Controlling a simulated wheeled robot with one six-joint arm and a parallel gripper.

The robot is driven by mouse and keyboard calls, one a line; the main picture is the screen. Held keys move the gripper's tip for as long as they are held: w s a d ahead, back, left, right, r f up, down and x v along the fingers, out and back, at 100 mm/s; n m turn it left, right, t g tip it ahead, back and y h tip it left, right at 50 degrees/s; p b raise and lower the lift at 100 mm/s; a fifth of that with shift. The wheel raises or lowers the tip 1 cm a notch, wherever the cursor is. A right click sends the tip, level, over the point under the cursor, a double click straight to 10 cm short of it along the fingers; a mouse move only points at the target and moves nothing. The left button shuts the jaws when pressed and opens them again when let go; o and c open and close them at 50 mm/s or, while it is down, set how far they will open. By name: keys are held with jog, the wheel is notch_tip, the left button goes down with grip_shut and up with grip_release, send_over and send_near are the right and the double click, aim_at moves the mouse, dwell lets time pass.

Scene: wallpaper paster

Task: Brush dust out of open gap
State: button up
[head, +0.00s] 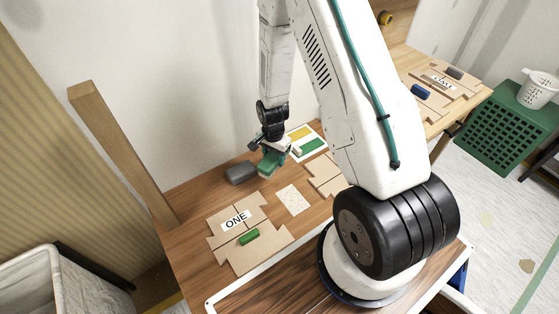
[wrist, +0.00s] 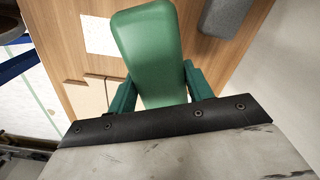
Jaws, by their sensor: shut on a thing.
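My gripper (head: 273,152) is shut on a green block-shaped thing (wrist: 148,45), perhaps the brush's handle. No bristles show. In the head view the green thing hangs tilted above the wooden table, between a dark grey block and a speckled white patch. In the wrist view the green fingers (wrist: 158,80) press on both its sides. The speckled white patch (head: 292,199) lies flat on the table; it also shows in the wrist view (wrist: 98,33). I cannot tell whether the specks are dust. A tan board (head: 322,178) is partly hidden by my arm. No open gap is clearly visible.
A tan board labelled ONE (head: 221,243) carries a small green block (head: 249,237) at the front left. The dark grey block (head: 240,172) stands near the back edge. A yellow and green card (head: 312,145) lies behind. A green crate (head: 503,122) is at the right.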

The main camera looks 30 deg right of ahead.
jog(key=s+f+m, duration=0.1)
jog(key=d+f+m, duration=0.1)
jog(key=shift+s+d+m, duration=0.25)
jog(key=shift+s+m, duration=0.05)
jog(key=shift+s, duration=0.05)
jog(key=shift+a, duration=0.1)
jog(key=shift+f, duration=3.25)
